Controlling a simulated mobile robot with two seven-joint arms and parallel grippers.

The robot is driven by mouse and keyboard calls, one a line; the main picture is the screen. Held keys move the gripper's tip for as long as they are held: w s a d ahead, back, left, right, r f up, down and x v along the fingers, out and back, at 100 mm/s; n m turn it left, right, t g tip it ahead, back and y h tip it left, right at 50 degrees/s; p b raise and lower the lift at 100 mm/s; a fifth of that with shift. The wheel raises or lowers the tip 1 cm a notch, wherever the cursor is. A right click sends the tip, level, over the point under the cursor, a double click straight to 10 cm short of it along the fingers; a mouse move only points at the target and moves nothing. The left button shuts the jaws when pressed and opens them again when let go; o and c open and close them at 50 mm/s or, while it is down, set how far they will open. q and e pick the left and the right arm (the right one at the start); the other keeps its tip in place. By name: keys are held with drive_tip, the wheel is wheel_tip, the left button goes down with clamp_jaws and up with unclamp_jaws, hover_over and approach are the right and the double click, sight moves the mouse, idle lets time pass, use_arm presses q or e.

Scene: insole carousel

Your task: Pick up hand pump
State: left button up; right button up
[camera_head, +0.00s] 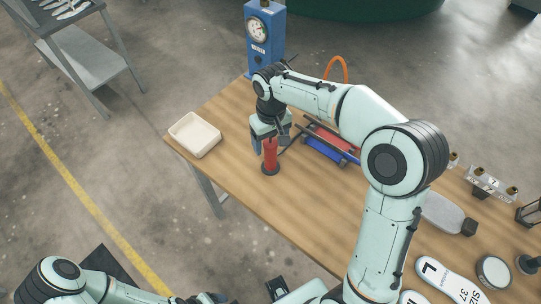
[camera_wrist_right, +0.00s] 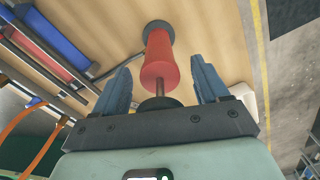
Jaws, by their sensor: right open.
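The hand pump (camera_head: 270,157) is a red cylinder standing upright on a dark round base on the wooden table. My right gripper (camera_head: 270,143) is open above it, pointing down, with its fingers around the pump's upper part. In the right wrist view, the pump's red barrel (camera_wrist_right: 161,62) and thin rod show between the two blue-grey fingers of the gripper (camera_wrist_right: 160,84). A dark handle sits close to the palm, with gaps on both sides. My left arm is at the lower left of the head view; its jaws cannot be made out.
A white tray (camera_head: 195,135) lies left of the pump at the table edge. A blue gauge unit (camera_head: 265,38) stands behind. A rack with red and blue bars (camera_head: 330,145) is to the right, partly behind my arm. Insoles and small fixtures lie further right.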

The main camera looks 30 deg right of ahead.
drive_tip(key=c, duration=1.4)
drive_tip(key=shift+r, duration=0.1)
